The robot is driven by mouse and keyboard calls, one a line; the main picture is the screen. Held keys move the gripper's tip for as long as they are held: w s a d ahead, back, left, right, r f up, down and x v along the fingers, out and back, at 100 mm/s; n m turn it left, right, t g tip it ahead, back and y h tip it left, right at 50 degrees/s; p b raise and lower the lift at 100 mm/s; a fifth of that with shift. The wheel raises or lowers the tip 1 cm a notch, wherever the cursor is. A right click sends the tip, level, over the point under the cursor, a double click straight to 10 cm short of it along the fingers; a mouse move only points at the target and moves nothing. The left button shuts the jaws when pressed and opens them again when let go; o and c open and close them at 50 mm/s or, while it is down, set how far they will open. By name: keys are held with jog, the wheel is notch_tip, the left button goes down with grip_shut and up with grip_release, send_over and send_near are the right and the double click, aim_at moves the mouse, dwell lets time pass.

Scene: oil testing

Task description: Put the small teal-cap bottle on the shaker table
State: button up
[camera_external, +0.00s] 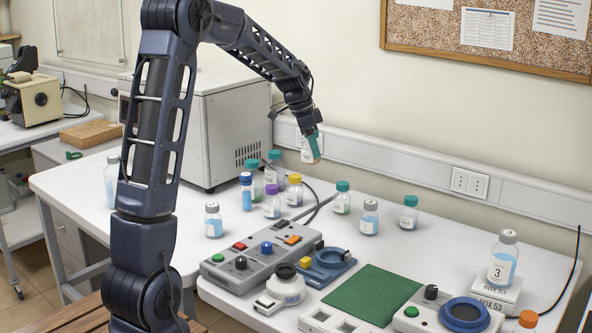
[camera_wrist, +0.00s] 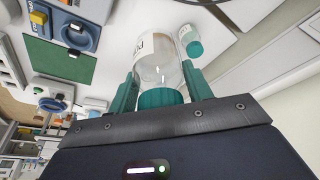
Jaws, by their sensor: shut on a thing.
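My gripper (camera_external: 314,146) is raised above the back of the white table, near the wall. Its teal fingers (camera_wrist: 158,90) are shut around a clear bottle (camera_wrist: 157,62) with a teal cap and a white label. In the external view the held bottle (camera_external: 306,156) is partly hidden by the fingers and hangs clear of the table. Of the devices at the front, a blue platform with a yellow block (camera_external: 326,268) and a grey unit with a round blue top (camera_external: 464,314) stand on either side of a green mat (camera_external: 372,294). I cannot tell which is the shaker table.
Several bottles stand on the table below my gripper, including teal-cap bottles (camera_external: 342,198) (camera_external: 409,213) and a yellow-cap one (camera_external: 294,190). A grey control box (camera_external: 262,258) is front left. A large grey oven (camera_external: 215,115) stands at left. A bottle stands on boxes (camera_external: 492,296) at right.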

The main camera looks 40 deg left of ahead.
jog(key=s+a+n+t+y, duration=0.1)
jog(key=s+a+n, duration=0.4)
jog(key=s+a, duration=0.8)
jog(key=s+a+n+y, duration=0.1)
jog(key=s+a+n, duration=0.3)
jog(key=s+a, duration=0.95)
jog(key=a+x, duration=0.1)
jog(key=x, duration=0.5)
jog(key=s+a+x, duration=0.1)
jog(key=a+x, duration=0.1)
jog(key=x, duration=0.5)
jog(key=a+x, duration=0.1)
jog(key=x, duration=0.6)
jog(key=shift+s+a+f, duration=0.2)
jog(key=shift+s+f, duration=0.15)
jog(key=shift+s, duration=0.05)
jog(key=shift+f, duration=0.15)
jog(key=o, duration=1.1)
